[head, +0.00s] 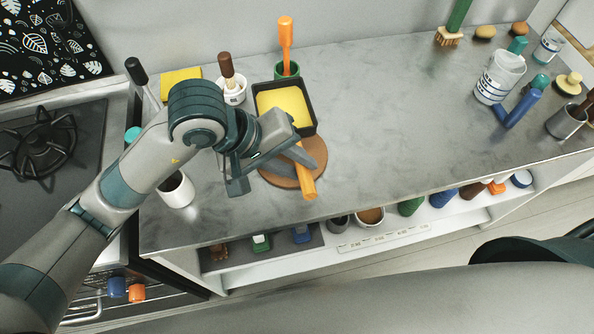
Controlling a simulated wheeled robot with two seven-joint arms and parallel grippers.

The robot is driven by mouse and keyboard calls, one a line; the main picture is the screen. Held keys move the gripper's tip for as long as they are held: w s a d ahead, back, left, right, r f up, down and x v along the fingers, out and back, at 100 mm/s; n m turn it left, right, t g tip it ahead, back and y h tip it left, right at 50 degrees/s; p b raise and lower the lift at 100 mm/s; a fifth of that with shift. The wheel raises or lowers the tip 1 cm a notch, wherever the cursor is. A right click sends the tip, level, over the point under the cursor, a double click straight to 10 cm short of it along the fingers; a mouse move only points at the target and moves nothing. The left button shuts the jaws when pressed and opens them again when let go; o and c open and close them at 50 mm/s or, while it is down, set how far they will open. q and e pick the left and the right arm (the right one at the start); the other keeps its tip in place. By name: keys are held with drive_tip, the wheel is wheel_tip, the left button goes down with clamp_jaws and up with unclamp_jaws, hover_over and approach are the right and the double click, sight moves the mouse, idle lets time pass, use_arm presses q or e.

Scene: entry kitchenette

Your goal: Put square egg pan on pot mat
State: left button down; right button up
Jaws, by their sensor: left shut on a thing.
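The square egg pan (283,101) is dark-rimmed with a yellow inside and an orange-yellow handle (306,184) that points toward the front of the counter. My left gripper (297,151) is shut on the handle, and its fingers hide part of it. The pot mat (315,157) is a round brown disc on the counter, partly covered by the gripper and handle. The pan body lies mostly behind the mat in the picture, with its handle across the mat. I cannot tell whether the pan touches the mat or hangs above it. My right gripper is not in view.
Behind the pan stand a green pot (287,69) with an orange utensil and a white crock (233,91) with a brown-handled brush. A white cup (177,190) is left of the gripper, near the stove (50,145). The counter (400,125) right of the mat is clear.

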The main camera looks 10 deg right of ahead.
use_arm(q)
drive_tip(key=shift+f+p, duration=0.6)
drive_tip(key=shift+f, duration=1.35)
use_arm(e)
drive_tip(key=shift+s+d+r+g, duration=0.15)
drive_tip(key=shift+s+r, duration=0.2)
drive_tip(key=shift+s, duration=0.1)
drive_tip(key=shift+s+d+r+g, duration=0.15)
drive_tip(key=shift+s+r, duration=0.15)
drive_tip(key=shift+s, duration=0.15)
use_arm(q)
drive_tip(key=c, duration=1.5)
unclamp_jaws()
